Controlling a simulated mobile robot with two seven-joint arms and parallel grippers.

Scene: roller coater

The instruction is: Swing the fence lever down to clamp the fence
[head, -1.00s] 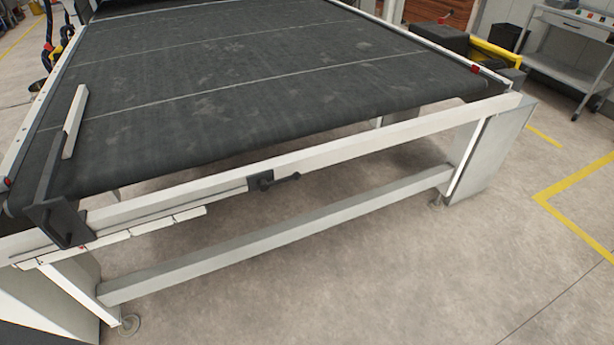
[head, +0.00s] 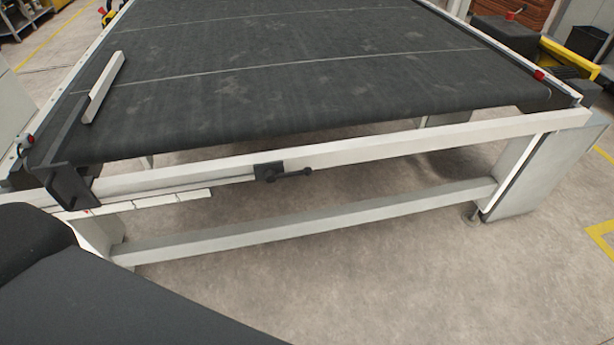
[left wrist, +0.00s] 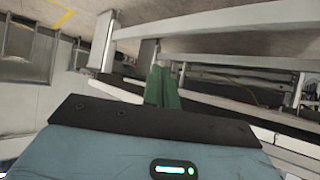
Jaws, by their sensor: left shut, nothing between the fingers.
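The fence lever (head: 292,173) is a short dark handle. It sticks out to the right, roughly level, from a dark clamp block (head: 268,172) on the front rail in the head view. The fence has a white bar (head: 104,88) lying over the left side of the belt, and a dark bracket (head: 72,187) at the front left corner. My left gripper (left wrist: 163,85) shows in the left wrist view with its green fingers together and empty. It is apart from the lever, which I cannot make out in that view. My right gripper is not in view.
The dark conveyor belt (head: 300,85) fills the upper middle. The white front rail (head: 380,148) and a lower crossbar (head: 310,220) span the frame. My dark arm covers the lower left. The floor (head: 400,280) in front is clear.

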